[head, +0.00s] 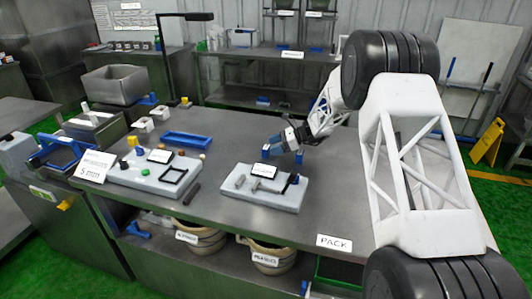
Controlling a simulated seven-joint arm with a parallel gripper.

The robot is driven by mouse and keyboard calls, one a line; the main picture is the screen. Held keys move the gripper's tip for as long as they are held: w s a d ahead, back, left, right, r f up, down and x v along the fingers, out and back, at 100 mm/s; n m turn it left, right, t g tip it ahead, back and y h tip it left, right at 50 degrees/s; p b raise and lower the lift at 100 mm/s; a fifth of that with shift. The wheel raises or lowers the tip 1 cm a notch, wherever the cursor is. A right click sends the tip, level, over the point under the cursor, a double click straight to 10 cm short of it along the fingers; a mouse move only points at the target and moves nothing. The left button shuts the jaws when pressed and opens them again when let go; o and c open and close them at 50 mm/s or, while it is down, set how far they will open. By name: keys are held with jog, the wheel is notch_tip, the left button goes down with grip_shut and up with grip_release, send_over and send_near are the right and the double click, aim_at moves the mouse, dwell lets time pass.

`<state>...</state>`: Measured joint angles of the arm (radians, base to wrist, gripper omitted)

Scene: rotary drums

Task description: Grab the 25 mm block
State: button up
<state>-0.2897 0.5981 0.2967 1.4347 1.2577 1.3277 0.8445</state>
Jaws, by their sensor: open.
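My gripper (282,154) is above the rear right part of a light grey board (262,199) on the steel table. Its two blue fingertips point down and stand apart, with nothing visible between them. The board carries small metal pieces, including one at its left (240,182), a T-shaped one in the middle (268,188) and a dark piece (290,184) at its right. A small dark-framed label (264,171) stands behind them. The sizes are too small to read, so I cannot tell which piece is the 25 mm block.
Another grey board (150,188) with coloured knobs and a black frame (173,175) lies to the left. A dark rod (192,194) lies between the boards. A blue tray (186,139) lies behind. The table's right front, near the PACK sign (334,242), is clear.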

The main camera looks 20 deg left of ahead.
aim_at(267, 147)
jog(key=shift+s+a+f, duration=0.1)
jog(key=shift+a, duration=0.1)
jog(key=shift+a, duration=0.1)
jog(key=shift+x, duration=2.5)
jog(key=shift+s, duration=0.1)
jog(key=shift+c, duration=0.2)
jog(key=c, duration=1)
jog(key=shift+c, duration=0.2)
notch_tip(267, 147, up, 10)
